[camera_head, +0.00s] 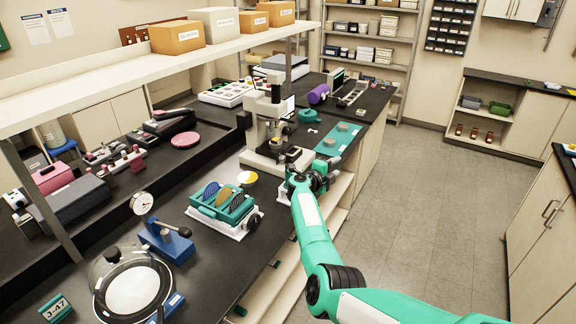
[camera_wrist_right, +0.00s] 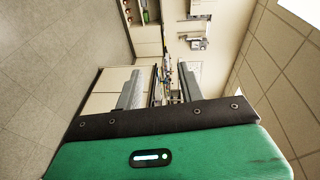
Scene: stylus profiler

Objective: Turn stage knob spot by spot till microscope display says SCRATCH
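The pale microscope (camera_head: 262,130) stands on the dark bench at the centre of the head view. A small bright display (camera_head: 289,106) at its right side is seen nearly edge-on, and its text is unreadable. I cannot pick out the stage knob; the right arm's wrist covers part of the microscope's front right side. My right gripper (camera_head: 332,160) is near the bench edge, right of the microscope base. In the right wrist view its two grey fingers (camera_wrist_right: 160,90) stand apart with only distant room between them. My left gripper is out of view.
A teal mat (camera_head: 338,140) with small items lies right of the microscope. A teal rack of discs (camera_head: 224,204), a blue dial-gauge stand (camera_head: 166,241) and a round glass-lidded dish (camera_head: 132,290) stand nearer. A shelf (camera_head: 130,70) with boxes runs above left. The aisle floor is clear.

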